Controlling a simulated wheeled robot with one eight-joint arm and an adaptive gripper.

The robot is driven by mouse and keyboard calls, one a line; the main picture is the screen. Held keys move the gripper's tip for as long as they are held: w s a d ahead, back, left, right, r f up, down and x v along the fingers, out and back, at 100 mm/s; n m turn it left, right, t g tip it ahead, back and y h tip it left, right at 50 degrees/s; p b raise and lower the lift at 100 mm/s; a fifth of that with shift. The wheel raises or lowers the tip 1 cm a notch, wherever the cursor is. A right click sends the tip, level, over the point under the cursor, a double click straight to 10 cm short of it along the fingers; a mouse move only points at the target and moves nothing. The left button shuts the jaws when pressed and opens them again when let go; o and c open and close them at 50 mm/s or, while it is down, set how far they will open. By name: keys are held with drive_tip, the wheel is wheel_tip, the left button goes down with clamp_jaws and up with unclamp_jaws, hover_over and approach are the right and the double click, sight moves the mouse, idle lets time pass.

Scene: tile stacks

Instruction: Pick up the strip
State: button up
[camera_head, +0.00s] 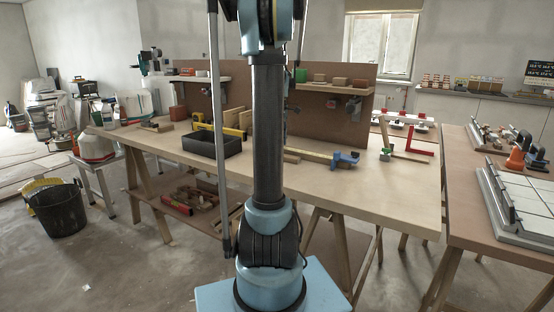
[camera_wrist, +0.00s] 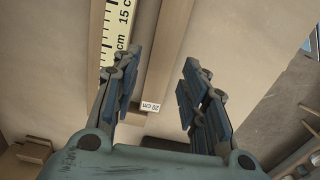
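My gripper (camera_wrist: 160,105) is open in the wrist view, its two dark blue padded fingers well apart. A plain brown wooden strip (camera_wrist: 170,40) runs down from the top edge into the gap between the fingers, nearer the left finger. A small white label reading 20 cm (camera_wrist: 150,107) shows near its lower end. I see no finger touching the strip, though the left finger covers part of this area. In the head view my own arm stands in front of the workbench, and I cannot make out the gripper there.
A yellow measuring scale (camera_wrist: 118,22) in a wooden frame lies left of the strip. In the head view the workbench (camera_head: 390,195) bears a black bin (camera_head: 212,149) and a blue clamp (camera_head: 345,160). The bench's front right is clear. A dark bucket (camera_head: 58,212) stands on the floor.

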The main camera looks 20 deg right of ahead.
drive_tip(key=shift+s+f, duration=0.2)
drive_tip(key=shift+f, duration=2.4)
drive_tip(key=c, duration=0.9)
